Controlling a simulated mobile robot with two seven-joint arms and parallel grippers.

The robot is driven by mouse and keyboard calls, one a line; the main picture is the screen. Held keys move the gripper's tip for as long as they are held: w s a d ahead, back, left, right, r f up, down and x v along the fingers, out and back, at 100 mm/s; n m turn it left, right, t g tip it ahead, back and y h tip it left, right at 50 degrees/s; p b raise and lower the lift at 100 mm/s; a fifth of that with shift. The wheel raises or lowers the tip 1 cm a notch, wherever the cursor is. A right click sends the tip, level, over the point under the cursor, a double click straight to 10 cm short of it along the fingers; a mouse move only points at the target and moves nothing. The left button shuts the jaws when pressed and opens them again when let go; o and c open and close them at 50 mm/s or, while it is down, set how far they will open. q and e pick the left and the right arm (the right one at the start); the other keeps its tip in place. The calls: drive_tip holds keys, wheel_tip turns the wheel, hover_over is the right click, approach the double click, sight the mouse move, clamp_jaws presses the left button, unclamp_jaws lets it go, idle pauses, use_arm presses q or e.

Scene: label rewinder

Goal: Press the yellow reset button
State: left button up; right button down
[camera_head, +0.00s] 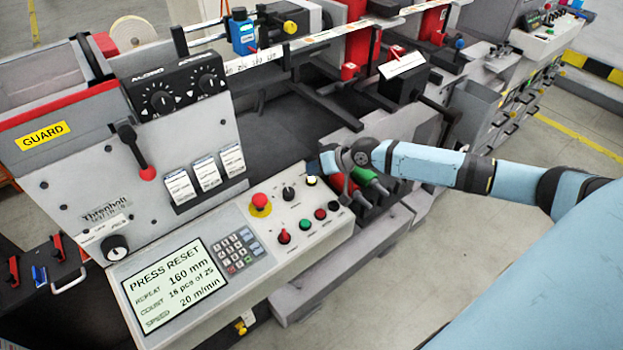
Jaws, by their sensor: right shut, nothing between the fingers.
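The yellow reset button (311,180) shows as a small, bright, pale-yellow button at the back right of the sloped control panel (318,229). My right gripper (316,168) is shut and empty. Its tip is right by the button's far side in the picture; I cannot tell whether it touches. My right arm reaches in from the right. The display (176,287) reads "PRESS RESET", with 160 mm, a count of 18 pcs of 25 and 20 m/min. My left gripper is not in view.
A red mushroom button on a yellow base (260,203), a black knob (289,193) and several small red, green and black buttons share the panel. A keypad (237,251) sits beside the display. Red and green handles (368,178) stand close under my right wrist.

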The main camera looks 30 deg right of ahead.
drive_tip(key=shift+f+b, duration=0.3)
drive_tip(key=shift+f, duration=0.1)
drive_tip(key=shift+w+f+b, duration=0.1)
drive_tip(key=shift+f+b, duration=0.25)
drive_tip(key=shift+f, duration=0.15)
idle(0.7)
idle(0.3)
drive_tip(key=shift+r+p, duration=0.85)
drive_tip(key=shift+r, duration=0.05)
drive_tip(key=shift+r, duration=0.1)
drive_tip(key=r+p, duration=0.2)
drive_tip(key=s+r+p, duration=0.1)
drive_tip(key=r+p, duration=0.1)
drive_tip(key=shift+r+p, duration=0.3)
drive_tip(key=shift+r, duration=0.05)
